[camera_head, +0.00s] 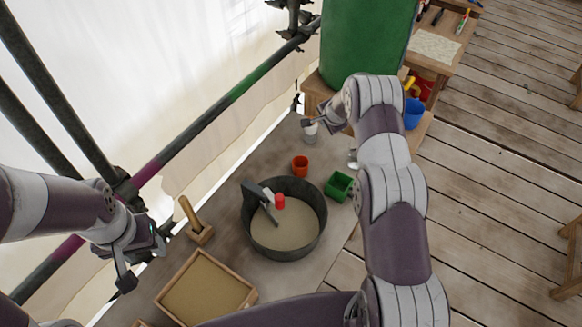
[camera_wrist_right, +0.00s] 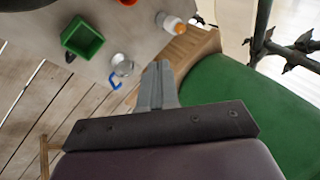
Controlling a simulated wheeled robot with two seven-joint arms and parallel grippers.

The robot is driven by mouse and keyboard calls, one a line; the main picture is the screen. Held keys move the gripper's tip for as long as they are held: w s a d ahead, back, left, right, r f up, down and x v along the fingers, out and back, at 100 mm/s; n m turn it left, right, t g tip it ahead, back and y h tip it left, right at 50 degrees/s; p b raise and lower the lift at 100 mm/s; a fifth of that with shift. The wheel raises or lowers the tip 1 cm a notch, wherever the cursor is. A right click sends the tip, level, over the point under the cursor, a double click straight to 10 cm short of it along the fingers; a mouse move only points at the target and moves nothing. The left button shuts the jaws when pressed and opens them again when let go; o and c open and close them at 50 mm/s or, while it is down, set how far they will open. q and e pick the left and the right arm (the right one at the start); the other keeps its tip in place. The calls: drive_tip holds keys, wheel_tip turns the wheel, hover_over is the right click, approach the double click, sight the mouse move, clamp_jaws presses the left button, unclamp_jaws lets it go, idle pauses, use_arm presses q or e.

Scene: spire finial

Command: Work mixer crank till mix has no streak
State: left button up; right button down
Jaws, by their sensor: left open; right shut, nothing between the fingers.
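The mixer tub (camera_head: 322,208), a dark round pan, stands on the grey bench and holds smooth beige mix (camera_head: 285,236). I make out no streak in the mix at this size. The crank (camera_head: 258,192) is a dark grey arm at the tub's left side, with a red knob (camera_head: 280,201) over the mix. My left gripper (camera_head: 147,256) is open and empty, left of the tub and apart from the crank. My right gripper (camera_head: 308,115) is shut and empty beyond the tub. Its closed fingers (camera_wrist_right: 157,78) show in the right wrist view.
A wooden-handled tool (camera_head: 190,215) and a sand-filled wooden tray (camera_head: 163,297) are at the left. A large green drum (camera_head: 365,40) stands at the back. Scaffold poles run along the left.

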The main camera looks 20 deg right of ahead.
drive_tip(key=s+a+f+g+y+b, duration=0.1)
drive_tip(key=s+a+g+y, duration=0.4)
drive_tip(key=s+a+g, duration=0.5)
drive_tip(key=s+a+f+t+b, duration=0.1)
drive_tip(key=s+a+f+b, duration=0.1)
drive_tip(key=f+b, duration=0.1)
drive_tip(key=s+a+f+t+b, duration=0.1)
drive_tip(key=a+f+b, duration=0.2)
drive_tip(key=f, duration=0.3)
drive_tip(key=shift+s+a+f+m, duration=0.15)
drive_tip(key=shift+s+a+m, duration=0.1)
drive_tip(key=shift+s+m, duration=0.1)
